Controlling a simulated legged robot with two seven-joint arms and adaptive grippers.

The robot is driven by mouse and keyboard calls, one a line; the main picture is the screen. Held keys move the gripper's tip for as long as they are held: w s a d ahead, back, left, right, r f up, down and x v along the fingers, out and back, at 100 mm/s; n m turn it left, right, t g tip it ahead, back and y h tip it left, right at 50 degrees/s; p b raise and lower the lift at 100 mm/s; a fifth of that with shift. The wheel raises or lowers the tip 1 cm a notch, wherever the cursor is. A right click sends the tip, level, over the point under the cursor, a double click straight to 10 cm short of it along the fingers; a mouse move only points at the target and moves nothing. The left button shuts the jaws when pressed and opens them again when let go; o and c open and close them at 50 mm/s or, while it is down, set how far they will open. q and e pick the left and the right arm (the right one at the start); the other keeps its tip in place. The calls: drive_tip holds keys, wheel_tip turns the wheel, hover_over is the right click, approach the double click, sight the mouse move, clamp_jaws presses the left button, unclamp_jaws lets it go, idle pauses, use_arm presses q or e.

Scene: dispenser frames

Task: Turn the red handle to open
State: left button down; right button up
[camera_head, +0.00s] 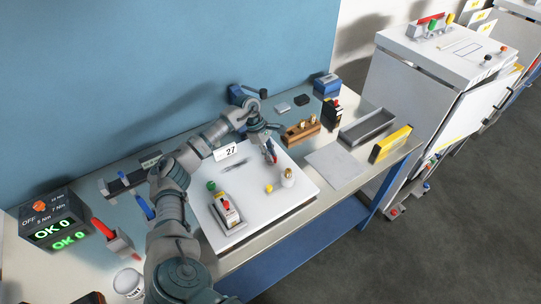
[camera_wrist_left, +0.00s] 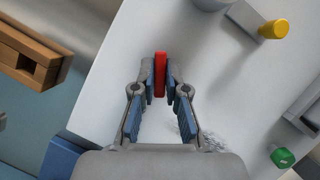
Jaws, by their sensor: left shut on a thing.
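The red handle (camera_wrist_left: 160,75) is a narrow upright bar in the wrist view, between the fingertips of my left gripper (camera_wrist_left: 160,84). The blue-padded fingers touch it on both sides, so the gripper is shut on it. In the head view my left gripper (camera_head: 269,148) hangs over the back right part of the white board (camera_head: 296,203), with a little red showing at its fingertips. What the handle is fixed to is hidden. My right gripper is not in view.
A fixture with a green knob (camera_head: 211,185) is at the left. A wooden block (camera_head: 300,131) stands behind; a grey tray (camera_head: 367,126) is farther right.

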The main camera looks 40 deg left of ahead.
use_arm(q)
drive_tip(key=shift+a+m+g, duration=0.1)
drive_tip(key=shift+m+g, duration=0.2)
drive_tip(key=shift+m, duration=0.2)
drive_tip(key=m+g+b, duration=0.1)
drive_tip(key=m, duration=0.2)
drive_tip(key=shift+w, duration=0.15)
drive_tip(key=shift+m+g+b, duration=0.4)
drive_tip(key=shift+m, duration=0.6)
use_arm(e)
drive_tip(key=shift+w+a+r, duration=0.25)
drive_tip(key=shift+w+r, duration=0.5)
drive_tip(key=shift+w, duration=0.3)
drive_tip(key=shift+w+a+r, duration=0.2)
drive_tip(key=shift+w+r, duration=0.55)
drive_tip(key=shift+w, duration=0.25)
use_arm(q)
drive_tip(key=shift+r, duration=0.1)
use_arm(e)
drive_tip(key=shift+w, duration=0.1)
use_arm(q)
drive_tip(key=c, duration=1.4)
unclamp_jaws()
drive_tip(key=shift+o, duration=1)
drive_tip(key=shift+a+f, duration=0.15)
drive_tip(key=shift+f, duration=0.05)
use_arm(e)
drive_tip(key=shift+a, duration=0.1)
